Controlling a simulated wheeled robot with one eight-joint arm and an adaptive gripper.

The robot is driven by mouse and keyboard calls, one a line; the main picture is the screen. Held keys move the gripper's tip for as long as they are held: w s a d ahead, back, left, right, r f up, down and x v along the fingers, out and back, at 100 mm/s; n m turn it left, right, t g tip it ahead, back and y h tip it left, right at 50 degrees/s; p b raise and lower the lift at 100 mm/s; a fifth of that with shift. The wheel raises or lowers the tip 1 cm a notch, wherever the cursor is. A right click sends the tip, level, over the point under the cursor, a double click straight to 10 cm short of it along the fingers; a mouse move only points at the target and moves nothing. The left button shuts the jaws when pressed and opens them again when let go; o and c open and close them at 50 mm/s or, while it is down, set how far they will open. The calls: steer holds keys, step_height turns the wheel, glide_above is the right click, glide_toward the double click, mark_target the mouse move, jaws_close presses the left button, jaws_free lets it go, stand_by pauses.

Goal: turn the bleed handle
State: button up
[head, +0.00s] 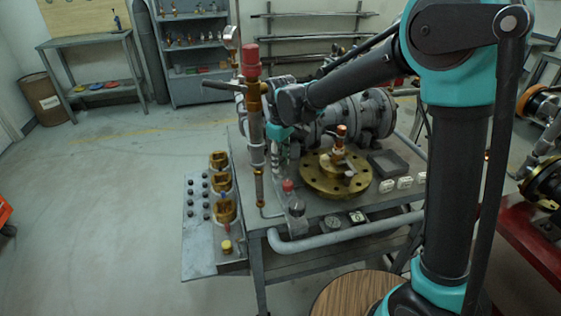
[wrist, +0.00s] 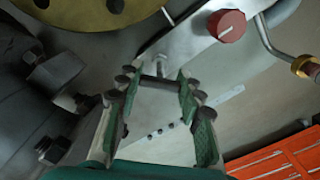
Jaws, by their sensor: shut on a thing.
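The bar spans the gap and touches both pads. A pale stem rises behind it. A grey lever (head: 216,86) sticks out to the left of the pipe in the head view.
A brass flange (head: 335,172) and a large grey valve body (head: 350,118) sit close on the bench. The wrist view shows a red knob (wrist: 228,25) near the fingers.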

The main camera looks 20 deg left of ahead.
mark_target(281, 160)
steer(key=m, duration=0.4)
steer(key=shift+m, duration=1.8)
steer(key=o, duration=1.2)
step_height(281, 160, up, 12)
steer(key=shift+r, duration=0.1)
